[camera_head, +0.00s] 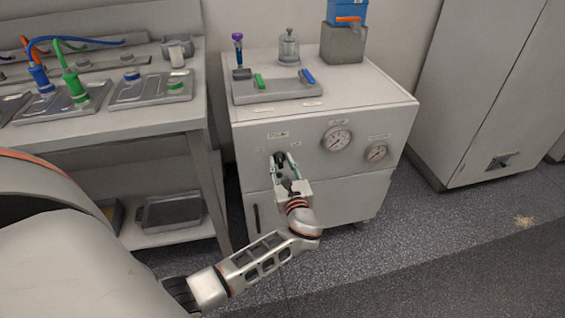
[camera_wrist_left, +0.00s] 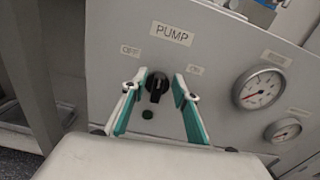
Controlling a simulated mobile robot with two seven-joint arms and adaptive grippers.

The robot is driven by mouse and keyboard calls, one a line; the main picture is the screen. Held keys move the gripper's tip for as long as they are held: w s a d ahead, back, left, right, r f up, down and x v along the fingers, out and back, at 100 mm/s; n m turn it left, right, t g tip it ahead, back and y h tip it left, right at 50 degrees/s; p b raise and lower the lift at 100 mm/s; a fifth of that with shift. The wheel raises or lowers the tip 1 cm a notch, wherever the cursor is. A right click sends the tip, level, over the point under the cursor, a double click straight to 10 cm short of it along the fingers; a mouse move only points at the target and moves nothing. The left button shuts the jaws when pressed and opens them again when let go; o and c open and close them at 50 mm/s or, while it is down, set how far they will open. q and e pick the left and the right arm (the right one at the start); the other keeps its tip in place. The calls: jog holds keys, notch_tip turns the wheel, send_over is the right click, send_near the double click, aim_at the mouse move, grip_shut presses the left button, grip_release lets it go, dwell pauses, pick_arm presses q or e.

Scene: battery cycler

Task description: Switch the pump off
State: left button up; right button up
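The black pump knob (camera_wrist_left: 157,82) is on the front of a grey cabinet, under a PUMP label (camera_wrist_left: 171,33). The OFF label (camera_wrist_left: 131,51) is to its upper left and the ON label (camera_wrist_left: 195,71) to its right. The knob's grip looks roughly upright; its exact setting is hard to tell. A small dark green round spot (camera_wrist_left: 148,114) is below it. My left gripper (camera_head: 280,161) is open, with one green-lined finger on each side of the knob; I see gaps and cannot tell any contact. My right gripper is not in view.
Two gauges (camera_head: 337,138) (camera_head: 376,151) are right of the knob. The cabinet top (camera_head: 350,90) holds a tray, a glass vessel and a grey block with a blue item. A bench (camera_head: 140,122) stands left, a tall cabinet (camera_head: 470,100) right. Floor in front is open.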

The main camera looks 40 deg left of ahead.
pick_arm(q)
jog(key=shift+w+a, duration=0.3)
grip_shut()
